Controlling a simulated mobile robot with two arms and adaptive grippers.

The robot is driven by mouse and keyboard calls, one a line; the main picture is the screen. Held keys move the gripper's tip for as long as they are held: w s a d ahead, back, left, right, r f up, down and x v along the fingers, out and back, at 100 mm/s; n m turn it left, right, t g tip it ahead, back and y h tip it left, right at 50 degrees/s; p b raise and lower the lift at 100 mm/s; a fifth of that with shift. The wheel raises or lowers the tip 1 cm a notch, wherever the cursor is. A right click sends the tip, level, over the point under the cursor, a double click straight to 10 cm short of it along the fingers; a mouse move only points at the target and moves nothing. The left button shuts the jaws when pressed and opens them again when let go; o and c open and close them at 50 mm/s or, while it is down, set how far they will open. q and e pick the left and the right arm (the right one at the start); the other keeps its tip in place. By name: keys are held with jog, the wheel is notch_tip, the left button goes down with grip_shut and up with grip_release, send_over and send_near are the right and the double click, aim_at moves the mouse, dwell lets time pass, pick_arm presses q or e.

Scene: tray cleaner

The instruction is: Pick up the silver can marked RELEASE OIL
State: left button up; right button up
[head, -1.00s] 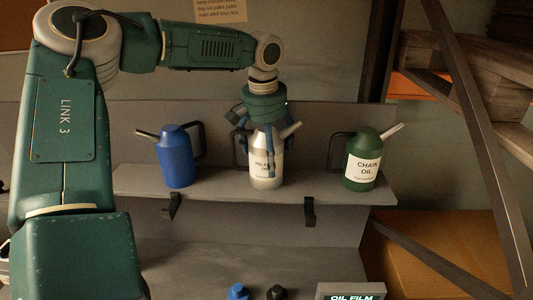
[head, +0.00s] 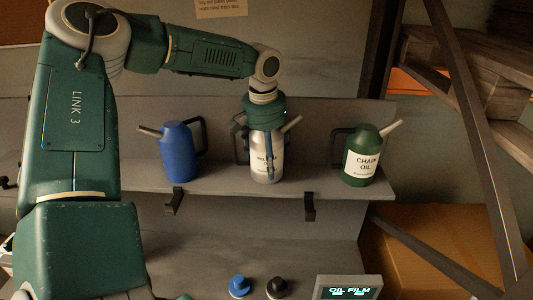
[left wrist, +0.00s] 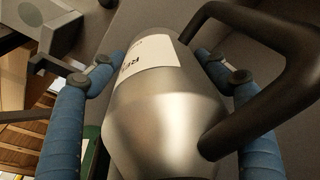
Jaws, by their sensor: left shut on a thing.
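The silver can (head: 276,151) stands upright on the grey wall shelf, between a blue can and a green can. Its white label is partly covered by a finger in the head view. My left gripper (head: 267,165) is above it, pointing down, with its fingers shut around the can's body. In the left wrist view the silver can (left wrist: 165,110) fills the middle, with blue-padded fingers on both sides and its black handle (left wrist: 285,65) at the right. The can's base appears to rest on the shelf. My right gripper is not in view.
The blue can (head: 178,155) stands left on the shelf (head: 220,185), and the green CHAIN OIL can (head: 360,160) stands right. Below are a blue knob (head: 238,284), a black knob (head: 277,286) and an OIL FILM display (head: 349,288). Metal beams stand at the right.

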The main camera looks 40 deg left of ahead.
pick_arm(q)
jog(key=shift+w+r, duration=0.1)
jog(key=shift+c, duration=0.2)
jog(key=shift+w+a+r, duration=0.1)
jog(key=shift+a+r, duration=0.05)
jog(key=shift+r, duration=0.25)
jog(key=shift+c, duration=0.3)
notch_tip(320, 180, up, 17)
jog(key=b, duration=0.3)
jog(key=shift+r, duration=0.2)
jog(key=shift+c, duration=0.2)
jog(key=shift+r, duration=0.65)
